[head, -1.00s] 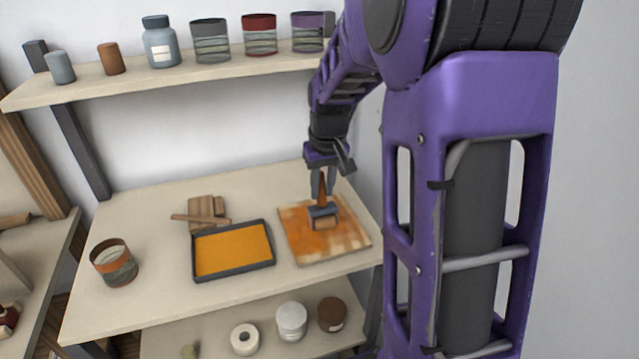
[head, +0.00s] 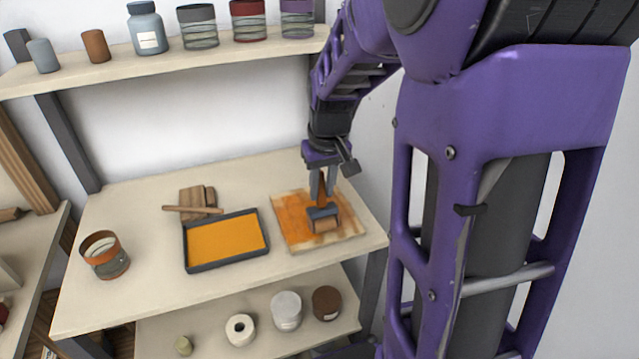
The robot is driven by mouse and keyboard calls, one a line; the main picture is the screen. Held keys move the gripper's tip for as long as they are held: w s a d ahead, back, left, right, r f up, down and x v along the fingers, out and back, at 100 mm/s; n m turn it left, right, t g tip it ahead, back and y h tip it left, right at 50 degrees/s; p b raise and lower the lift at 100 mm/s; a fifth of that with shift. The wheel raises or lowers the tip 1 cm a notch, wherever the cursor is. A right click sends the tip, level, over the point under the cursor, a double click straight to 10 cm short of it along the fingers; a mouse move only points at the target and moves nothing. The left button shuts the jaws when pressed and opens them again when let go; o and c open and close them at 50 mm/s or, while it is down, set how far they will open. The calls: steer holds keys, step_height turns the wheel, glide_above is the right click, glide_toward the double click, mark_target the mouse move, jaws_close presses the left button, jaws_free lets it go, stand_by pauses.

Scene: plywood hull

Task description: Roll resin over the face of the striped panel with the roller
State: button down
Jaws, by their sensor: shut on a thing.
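The panel (head: 350,229) lies flat at the right end of the workbench. Orange resin covers most of its left and middle, with paler patches along the right and front edges. My gripper (head: 322,184) points down over the panel and is shut on the roller's handle. The roller (head: 325,222) has a brown handle, a grey frame and a tan-orange drum, which appears to rest on the panel's face. The dark tray (head: 226,265) of orange resin sits left of the panel, with a small gap between them.
A jar with an orange rim (head: 106,256) stands at the bench's left. A wooden block with a stick (head: 196,201) lies behind the tray. Several jars line the upper shelf (head: 165,64); a roll (head: 240,329) and containers stand on the lower shelf (head: 200,318).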

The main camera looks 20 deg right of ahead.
steer(key=shift+s, duration=0.85)
steer(key=shift+w+r+p, duration=0.1)
steer(key=shift+w+p, duration=0.35)
steer(key=shift+w, duration=1.65)
steer(key=w+p, duration=0.3)
steer(key=w, duration=0.7)
steer(key=shift+w, duration=0.3)
steer(key=shift+r+p, duration=0.55)
steer(key=shift+r, duration=2.4)
steer(key=c, duration=1.2)
jaws_free()
steer(key=shift+c, duration=0.2)
jaws_close()
